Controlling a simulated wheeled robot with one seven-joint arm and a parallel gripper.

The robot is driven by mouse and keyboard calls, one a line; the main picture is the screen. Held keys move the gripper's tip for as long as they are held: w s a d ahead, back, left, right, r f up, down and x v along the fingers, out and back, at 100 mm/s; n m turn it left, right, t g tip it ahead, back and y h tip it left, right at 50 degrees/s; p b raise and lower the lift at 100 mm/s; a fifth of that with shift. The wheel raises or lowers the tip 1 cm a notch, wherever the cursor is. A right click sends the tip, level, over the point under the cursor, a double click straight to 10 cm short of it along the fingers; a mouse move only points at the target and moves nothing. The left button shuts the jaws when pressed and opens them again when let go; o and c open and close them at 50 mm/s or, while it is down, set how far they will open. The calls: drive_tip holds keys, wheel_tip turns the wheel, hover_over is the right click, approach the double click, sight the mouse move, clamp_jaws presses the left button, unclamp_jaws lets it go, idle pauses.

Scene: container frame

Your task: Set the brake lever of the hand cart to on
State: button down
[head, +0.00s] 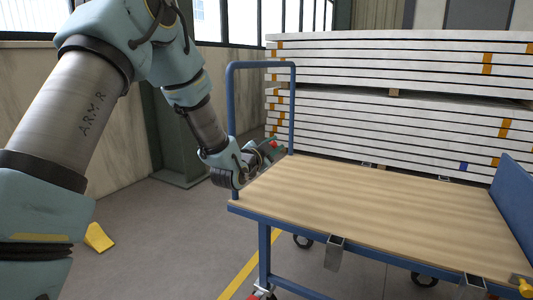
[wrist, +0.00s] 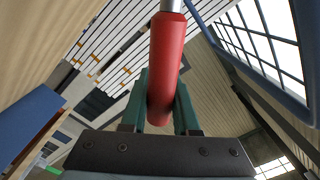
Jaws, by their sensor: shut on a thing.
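The hand cart (head: 380,205) has a wooden deck on a blue frame, with a blue push bar (head: 231,100) at its left end. The brake lever has a red grip (wrist: 167,45) on a metal rod, large in the wrist view. A small bit of its red (head: 273,143) shows in the head view by the push bar. My gripper (head: 268,150) is at the deck's back left corner, beside the push bar. In the wrist view its green fingers (wrist: 162,100) are shut on the red grip, one on each side. The lever's pivot and any on/off marking are hidden.
Stacked white panels (head: 400,115) stand close behind the cart. A blue end board (head: 515,195) rises at the deck's right end. A yellow wedge (head: 98,237) lies on the floor at left. The grey floor (head: 165,245) left of the cart is mostly clear.

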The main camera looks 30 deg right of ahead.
drive_tip(key=shift+s+d+f+m+b, duration=0.25)
drive_tip(key=shift+s+f+m+b, duration=0.15)
drive_tip(key=shift+f+m+b, duration=0.3)
drive_tip(key=shift+s+d+f+m+b, duration=0.2)
drive_tip(key=shift+s+f+m+b, duration=0.3)
drive_tip(key=shift+b, duration=0.4)
drive_tip(key=shift+w+f, duration=0.1)
drive_tip(key=c, duration=0.7)
unclamp_jaws()
drive_tip(key=shift+o, duration=0.2)
drive_tip(key=v, duration=1.1)
drive_tip(key=shift+w, duration=0.15)
